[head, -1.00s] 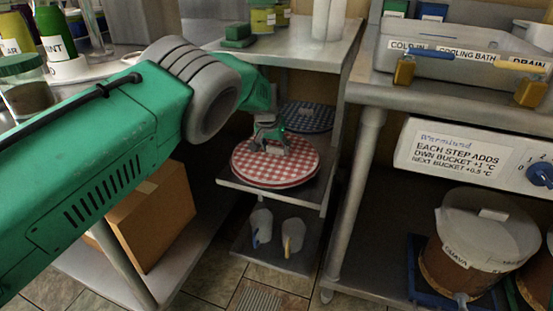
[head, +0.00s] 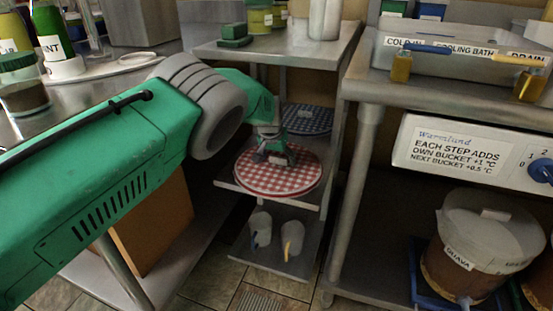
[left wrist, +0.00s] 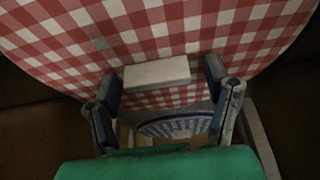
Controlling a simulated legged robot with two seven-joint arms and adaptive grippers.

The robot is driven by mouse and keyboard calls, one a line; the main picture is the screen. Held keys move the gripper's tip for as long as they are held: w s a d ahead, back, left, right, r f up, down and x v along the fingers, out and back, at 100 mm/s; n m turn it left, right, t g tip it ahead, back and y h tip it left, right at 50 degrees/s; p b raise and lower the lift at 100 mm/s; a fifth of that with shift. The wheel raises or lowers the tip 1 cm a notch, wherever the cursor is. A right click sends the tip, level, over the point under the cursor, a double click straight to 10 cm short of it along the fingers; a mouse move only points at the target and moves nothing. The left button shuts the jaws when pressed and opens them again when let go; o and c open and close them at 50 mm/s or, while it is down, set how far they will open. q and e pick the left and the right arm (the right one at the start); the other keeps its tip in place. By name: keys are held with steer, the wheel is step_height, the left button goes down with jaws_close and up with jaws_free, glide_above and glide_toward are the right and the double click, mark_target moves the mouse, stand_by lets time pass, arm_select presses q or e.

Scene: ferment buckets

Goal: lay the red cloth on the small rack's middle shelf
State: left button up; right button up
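The red cloth (head: 300,182) is a round, red-and-white checkered piece with a pale tab (left wrist: 157,74) on top. It lies flat at the front of the small rack's middle shelf (head: 310,202). The cloth fills much of the left wrist view (left wrist: 150,30). My left gripper (head: 277,160) is right over the cloth, with its fingers spread. In the left wrist view the fingers stand on either side of the tab, apart from it. My right gripper is in neither view.
A blue checkered round cloth (head: 308,120) lies behind the red one. Two pale cups (head: 292,238) stand on the lower shelf.

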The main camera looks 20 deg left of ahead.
mark_target(274, 167)
arm_select(q)
steer(key=shift+d+r, duration=0.15)
steer(key=shift+r, duration=0.3)
steer(key=p+v, duration=0.2)
steer(key=v, duration=0.1)
steer(key=p+v, duration=0.1)
steer(key=v, duration=0.1)
steer(key=shift+a, duration=0.35)
steer(key=s+p, duration=0.1)
steer(key=s, duration=0.2)
steer(key=s+p, duration=0.1)
steer(key=s, duration=0.3)
steer(key=s+p, duration=0.1)
steer(key=s, duration=0.2)
steer(key=shift+s+a+f, duration=0.15)
steer(key=shift+s+f, duration=0.1)
steer(key=shift+s, duration=0.1)
steer(key=shift+s+a+p, duration=0.1)
steer(key=shift+s+p, duration=0.25)
steer(key=shift+s, duration=0.2)
steer(key=s+a+f+g+y, duration=0.1)
steer(key=s+a+f, duration=0.2)
steer(key=s+f, duration=0.5)
steer(key=s+a+f+g, duration=0.15)
steer(key=s+f, duration=0.35)
steer(key=s, duration=0.8)
steer(key=s+g, duration=0.1)
steer(key=s, duration=1.9)
steer(key=shift+h, duration=0.4)
